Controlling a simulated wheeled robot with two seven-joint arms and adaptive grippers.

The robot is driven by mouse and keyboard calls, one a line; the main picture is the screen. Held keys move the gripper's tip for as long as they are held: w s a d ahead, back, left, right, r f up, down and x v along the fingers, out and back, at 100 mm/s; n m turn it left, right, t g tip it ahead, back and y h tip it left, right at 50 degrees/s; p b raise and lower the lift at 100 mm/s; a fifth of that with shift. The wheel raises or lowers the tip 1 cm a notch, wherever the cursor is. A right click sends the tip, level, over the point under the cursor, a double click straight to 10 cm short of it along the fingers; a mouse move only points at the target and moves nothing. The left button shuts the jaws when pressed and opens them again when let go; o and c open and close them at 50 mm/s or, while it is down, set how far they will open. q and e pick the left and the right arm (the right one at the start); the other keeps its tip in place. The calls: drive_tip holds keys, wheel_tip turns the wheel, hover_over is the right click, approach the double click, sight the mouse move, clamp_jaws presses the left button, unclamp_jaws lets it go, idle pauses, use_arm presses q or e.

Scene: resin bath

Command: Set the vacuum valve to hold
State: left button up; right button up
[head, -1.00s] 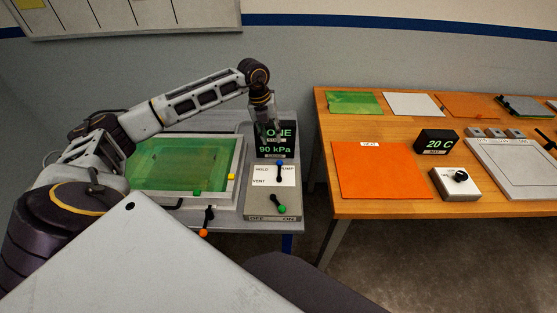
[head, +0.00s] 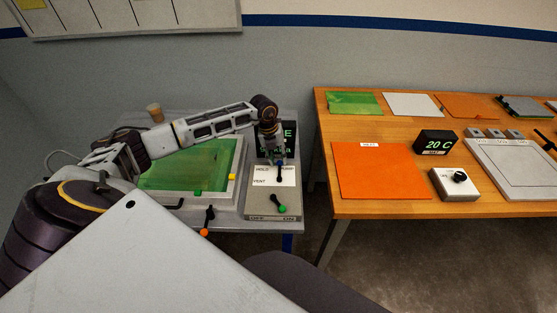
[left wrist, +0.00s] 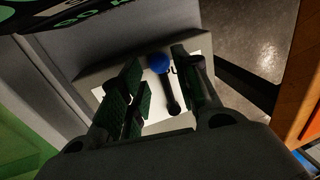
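The vacuum valve's black lever (head: 279,175) with a blue knob stands on a white label plate (head: 262,176) marked HOLD, PUMP and VENT. The lever points away from me, up in the head view, nearer the PUMP mark than the HOLD mark at left. My left gripper (head: 278,157) is just above the knob, pointing down. In the left wrist view the gripper (left wrist: 160,72) is open, with one finger on each side of the blue knob (left wrist: 159,63); gaps show on both sides. My right gripper is not in view.
A dark display (head: 290,133) behind the valve is partly hidden by my arm. A green-knobbed lever (head: 278,207) stands in front on the same panel. The green bath (head: 190,165) lies left, with an orange-knobbed handle (head: 206,222) nearby. A wooden table (head: 390,207) stands right, across a gap.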

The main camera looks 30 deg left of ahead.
use_arm(q)
drive_tip(key=shift+d+f, duration=0.1)
drive_tip(key=shift+f, duration=0.35)
drive_tip(key=shift+w+f, duration=0.1)
drive_tip(key=shift+f, duration=0.45)
clamp_jaws()
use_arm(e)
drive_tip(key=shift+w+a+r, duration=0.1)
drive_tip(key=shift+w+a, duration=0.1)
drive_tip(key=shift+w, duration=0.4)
